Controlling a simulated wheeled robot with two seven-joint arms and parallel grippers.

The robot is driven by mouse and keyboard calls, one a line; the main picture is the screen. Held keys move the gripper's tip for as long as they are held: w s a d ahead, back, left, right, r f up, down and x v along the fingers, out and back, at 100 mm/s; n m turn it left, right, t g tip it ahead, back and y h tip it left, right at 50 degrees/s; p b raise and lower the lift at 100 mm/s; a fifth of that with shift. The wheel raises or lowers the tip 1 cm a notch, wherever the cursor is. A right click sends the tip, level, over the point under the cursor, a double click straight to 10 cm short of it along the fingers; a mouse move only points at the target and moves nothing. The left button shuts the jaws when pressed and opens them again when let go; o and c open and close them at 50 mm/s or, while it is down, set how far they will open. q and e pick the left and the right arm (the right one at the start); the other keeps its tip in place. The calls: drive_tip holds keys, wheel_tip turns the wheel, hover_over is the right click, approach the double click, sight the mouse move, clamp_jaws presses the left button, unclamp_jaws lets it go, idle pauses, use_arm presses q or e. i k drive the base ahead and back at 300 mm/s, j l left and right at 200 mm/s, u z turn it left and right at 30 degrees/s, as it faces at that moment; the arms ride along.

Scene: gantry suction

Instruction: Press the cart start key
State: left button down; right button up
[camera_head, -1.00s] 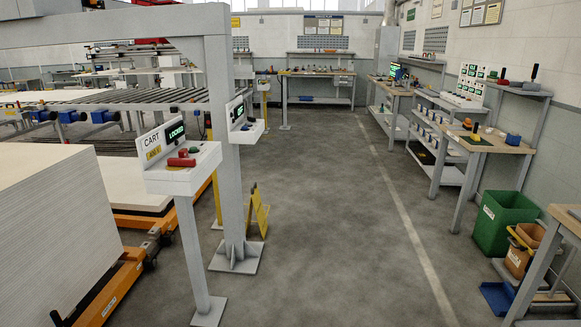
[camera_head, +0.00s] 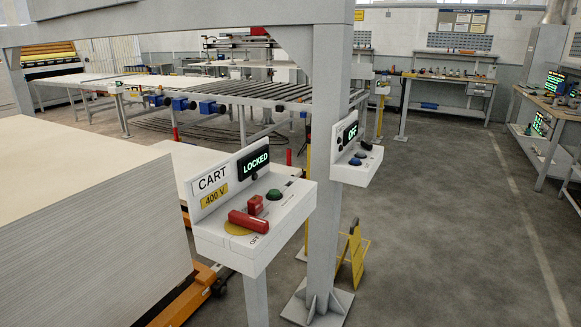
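The cart control box (camera_head: 255,215) is a white sloped panel on a grey post, near the middle of the head view. Its label reads CART with a yellow 400 V tag, and its display (camera_head: 253,163) shows LOCKED in green. A green round button (camera_head: 274,195) sits on its top at the right. A small red block-like control (camera_head: 255,205) stands beside it, and a larger red handle (camera_head: 248,221) lies in front on a yellow disc, near OFF lettering. Neither of my grippers is in view.
A second box (camera_head: 357,155) with an OFF display is on the grey gantry column (camera_head: 331,110) just behind. A stack of pale boards (camera_head: 75,215) fills the left. A yellow folding sign (camera_head: 354,251) stands by the column base. The floor (camera_head: 450,230) at right is clear.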

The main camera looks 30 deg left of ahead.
sight(274, 194)
drive_tip(key=i+j+z, duration=0.1)
drive_tip(key=j, duration=0.4)
drive_tip(key=i+j+z, duration=0.15)
drive_tip(key=j, duration=0.4)
drive_tip(key=i+j+z, duration=0.1)
drive_tip(key=j, duration=0.4)
drive_tip(key=i+j+z, duration=0.15)
drive_tip(key=j, duration=0.4)
